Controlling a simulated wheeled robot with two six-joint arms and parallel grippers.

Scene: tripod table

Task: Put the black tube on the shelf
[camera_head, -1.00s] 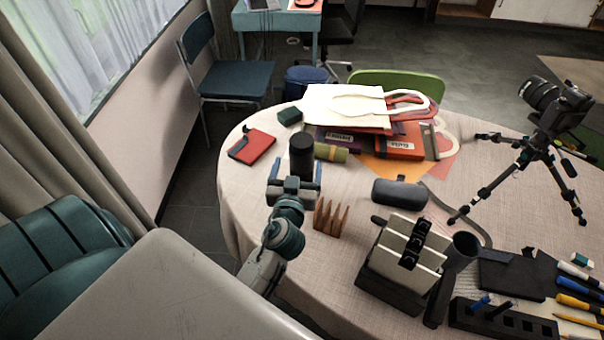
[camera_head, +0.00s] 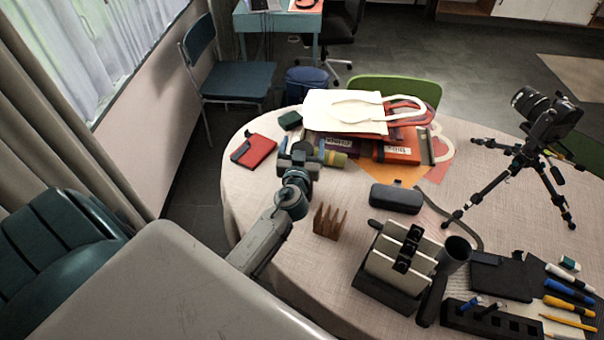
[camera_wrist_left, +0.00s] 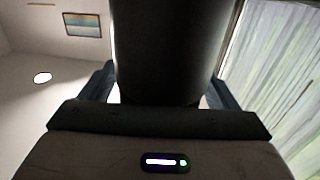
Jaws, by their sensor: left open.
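The black tube (camera_wrist_left: 168,50) fills the middle of the left wrist view as a wide dark upright cylinder. The two fingers of my left gripper (camera_head: 300,150) stand on either side of it, open. I cannot tell whether they touch it. In the head view my gripper is at the left far part of the round table (camera_head: 245,190) and mostly hides the tube. No shelf shows clearly. My right gripper is not in view.
A red notebook (camera_head: 255,151) is left. A wooden comb-like holder (camera_head: 328,222), a grey case (camera_head: 396,198) and a camera tripod (camera_head: 525,160) stand right.

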